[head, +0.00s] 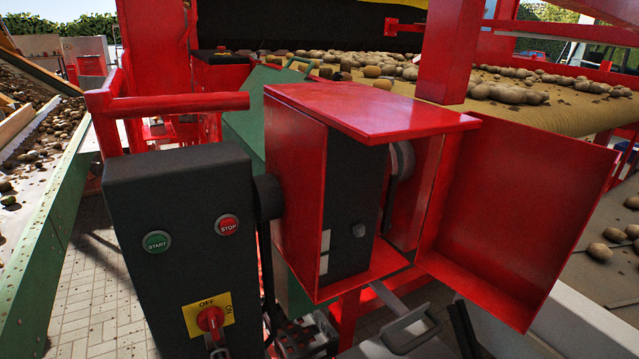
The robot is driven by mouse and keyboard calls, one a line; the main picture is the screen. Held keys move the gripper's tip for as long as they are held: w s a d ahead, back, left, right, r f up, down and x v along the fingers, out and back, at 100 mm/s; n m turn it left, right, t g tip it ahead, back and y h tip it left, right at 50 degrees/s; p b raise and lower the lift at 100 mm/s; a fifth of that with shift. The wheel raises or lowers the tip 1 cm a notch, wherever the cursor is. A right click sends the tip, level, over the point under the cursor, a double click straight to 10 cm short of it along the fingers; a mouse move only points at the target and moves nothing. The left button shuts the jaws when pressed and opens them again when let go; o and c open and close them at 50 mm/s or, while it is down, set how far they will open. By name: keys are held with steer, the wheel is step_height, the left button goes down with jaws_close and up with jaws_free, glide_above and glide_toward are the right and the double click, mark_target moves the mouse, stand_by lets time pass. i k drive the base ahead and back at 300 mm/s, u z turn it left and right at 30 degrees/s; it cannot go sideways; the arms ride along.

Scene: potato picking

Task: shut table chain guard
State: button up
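The chain guard is a red metal box (296,190) in the middle of the head view, fixed beside a dark control cabinet. Its red door panel (530,210) stands swung out to the right, with its inner face showing, so the guard is open. Inside are a dark plate (352,225) and part of a grey wheel (402,160). A grey metal loop (405,325) and a dark bar (465,328) show below the guard at the bottom edge. I cannot make out for certain whether these belong to my gripper, nor any fingertips.
The dark control cabinet (180,255) with start and stop buttons and a red switch stands at left front. A red rail (180,104) runs above it. Behind lies a belt (560,115) with potatoes. A red post (448,60) rises behind the guard. A green conveyor side (45,235) is at left.

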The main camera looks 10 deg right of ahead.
mark_target(510, 202)
steer(key=u, duration=1.45)
steer(key=k, duration=1.3)
steer(key=z, duration=1.6)
steer(key=i, duration=1)
steer(key=u, duration=0.1)
